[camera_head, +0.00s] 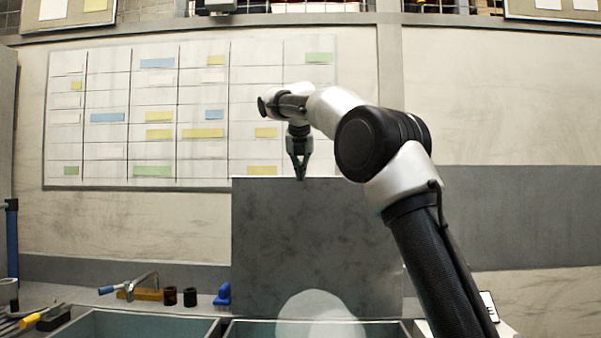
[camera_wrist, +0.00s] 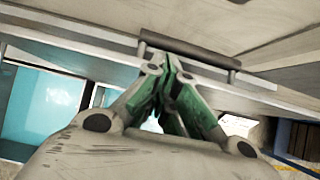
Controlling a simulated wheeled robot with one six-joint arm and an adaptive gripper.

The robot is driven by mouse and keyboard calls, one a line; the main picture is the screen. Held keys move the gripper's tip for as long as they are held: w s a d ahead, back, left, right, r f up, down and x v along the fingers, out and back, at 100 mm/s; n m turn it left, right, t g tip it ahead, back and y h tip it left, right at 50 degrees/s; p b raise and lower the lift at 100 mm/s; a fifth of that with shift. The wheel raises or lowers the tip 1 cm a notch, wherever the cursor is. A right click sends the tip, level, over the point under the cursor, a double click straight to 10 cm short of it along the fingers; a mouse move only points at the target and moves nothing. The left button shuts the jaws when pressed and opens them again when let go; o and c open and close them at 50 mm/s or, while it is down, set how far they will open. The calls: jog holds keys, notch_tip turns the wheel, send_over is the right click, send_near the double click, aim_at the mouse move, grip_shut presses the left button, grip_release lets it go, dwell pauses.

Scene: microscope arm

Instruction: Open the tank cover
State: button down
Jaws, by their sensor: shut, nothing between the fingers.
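The tank cover (camera_head: 320,235) is a large grey panel standing upright at the back of the tank (camera_head: 300,323), whose opening shows at the bottom edge of the head view. My gripper (camera_head: 299,176) is at the cover's top edge, fingers pointing down. In the wrist view, my gripper (camera_wrist: 168,75) is shut and empty, its green-padded fingers together. A dark bar handle (camera_wrist: 190,55) lies just beyond the fingertips on a pale panel. I cannot tell whether the fingers touch the handle or the cover.
Another basin (camera_head: 140,325) lies left of the tank. A blue-handled tool (camera_head: 128,285), dark small cylinders (camera_head: 190,297) and a blue object (camera_head: 222,295) stand behind it. A pale rounded shape (camera_head: 318,308) shows before the cover. A wall board (camera_head: 190,110) hangs behind.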

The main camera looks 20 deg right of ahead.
jog(key=v, duration=1.2)
notch_tip(320, 180, down, 9)
jog(key=w+a+m, duration=0.3)
jog(key=m, duration=0.8)
jog(key=s+d+f+m+g+y, duration=0.1)
jog(key=s+d+f+m+g, duration=0.1)
jog(key=s+f+m, duration=0.5)
jog(key=s+d+f+m, duration=0.4)
jog(key=s+f, duration=0.3)
jog(key=s, duration=0.5)
jog(key=s+d+f+m, duration=0.5)
jog(key=s+f, duration=0.2)
jog(key=s, duration=0.5)
jog(key=s+d+f+m+y, duration=0.1)
jog(key=s+d+f+m, duration=0.3)
jog(key=s, duration=0.9)
jog(key=shift+d+f+m+g, duration=0.25)
jog(key=shift+f+m, duration=0.45)
jog(key=shift+f, duration=0.9)
